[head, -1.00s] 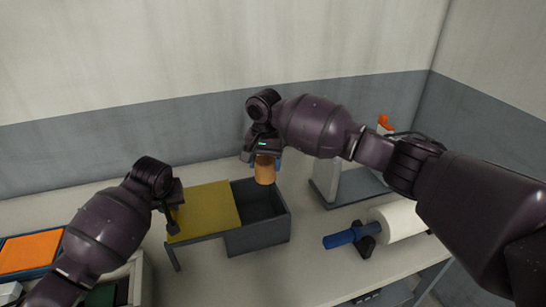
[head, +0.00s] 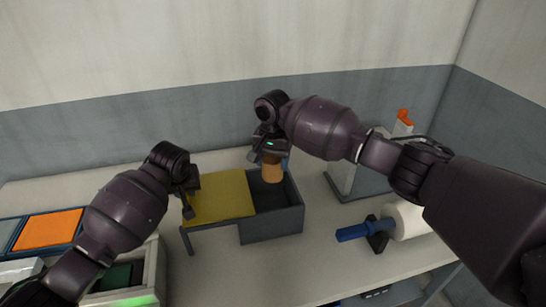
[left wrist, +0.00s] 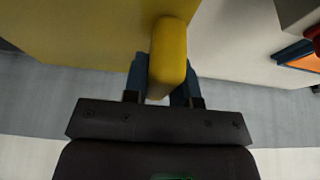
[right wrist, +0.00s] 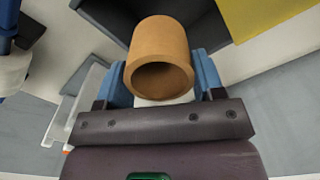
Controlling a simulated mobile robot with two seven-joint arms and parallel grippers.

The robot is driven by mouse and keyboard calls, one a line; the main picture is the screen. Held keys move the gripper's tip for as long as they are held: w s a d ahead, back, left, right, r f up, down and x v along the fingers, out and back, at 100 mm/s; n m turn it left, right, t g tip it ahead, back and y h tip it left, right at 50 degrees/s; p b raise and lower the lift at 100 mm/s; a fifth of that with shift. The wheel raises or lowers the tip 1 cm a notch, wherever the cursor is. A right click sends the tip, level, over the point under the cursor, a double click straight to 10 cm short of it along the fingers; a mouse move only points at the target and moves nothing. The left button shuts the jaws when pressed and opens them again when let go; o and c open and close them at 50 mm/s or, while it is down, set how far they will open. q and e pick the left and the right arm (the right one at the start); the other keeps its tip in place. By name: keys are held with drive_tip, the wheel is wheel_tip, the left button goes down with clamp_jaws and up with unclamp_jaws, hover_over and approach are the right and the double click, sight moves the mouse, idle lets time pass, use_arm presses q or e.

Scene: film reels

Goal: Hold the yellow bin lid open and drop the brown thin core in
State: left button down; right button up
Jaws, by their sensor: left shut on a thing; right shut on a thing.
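The yellow lid (head: 222,196) lies slid to the left of the grey bin (head: 272,224), whose right part is open. My left gripper (head: 187,203) is at the lid's left edge; in the left wrist view it is shut on the lid's yellow handle (left wrist: 168,55). The brown core (head: 272,170) is a short hollow tube. My right gripper (head: 268,153) is shut on it and holds it upright over the back of the bin's opening. The core also shows in the right wrist view (right wrist: 160,58), with blue fingers on both sides.
A blue-ended spindle (head: 360,231) with a white roll (head: 406,221) lies right of the bin. A grey stand with an orange-topped post (head: 403,125) is behind it. An orange panel (head: 50,229) and a green-lit tray (head: 130,300) are at the left.

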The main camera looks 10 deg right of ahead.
drive_tip(key=shift+f, duration=0.35)
drive_tip(key=shift+f, duration=3.25)
drive_tip(key=o, duration=1)
